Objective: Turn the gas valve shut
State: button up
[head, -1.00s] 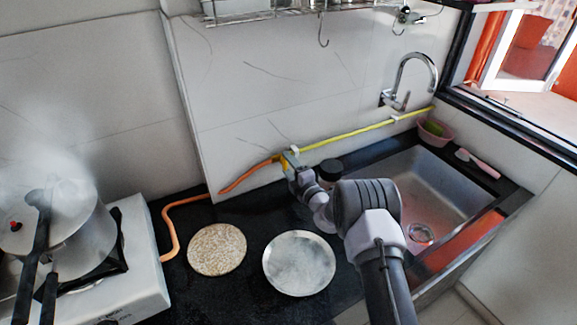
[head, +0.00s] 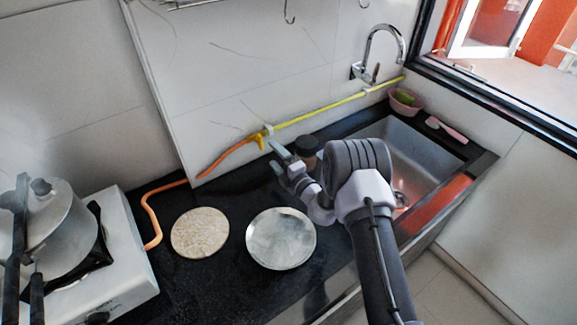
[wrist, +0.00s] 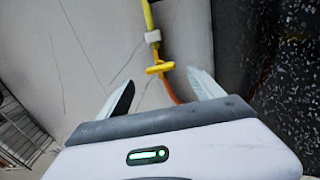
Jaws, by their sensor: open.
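The gas valve (head: 260,141) has a yellow handle and sits on the wall where the yellow gas pipe (head: 325,110) meets the orange hose (head: 163,190). In the wrist view the valve handle (wrist: 160,68) lies crosswise to the pipe. My gripper (head: 277,160) is open and empty, just off the wall to the lower right of the valve. In the wrist view its fingertips stand apart on either side of the valve, with a visible gap from the handle.
A pot (head: 60,225) stands on the white stove (head: 125,270) at left, with no steam showing. A round speckled board (head: 200,232) and a metal plate (head: 281,239) lie on the black counter. A dark-lidded jar (head: 306,150) stands close beside my gripper. The sink (head: 410,155) is at right.

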jog(key=p+v, duration=0.1)
jog(key=v, duration=0.9)
jog(key=shift+d, duration=0.1)
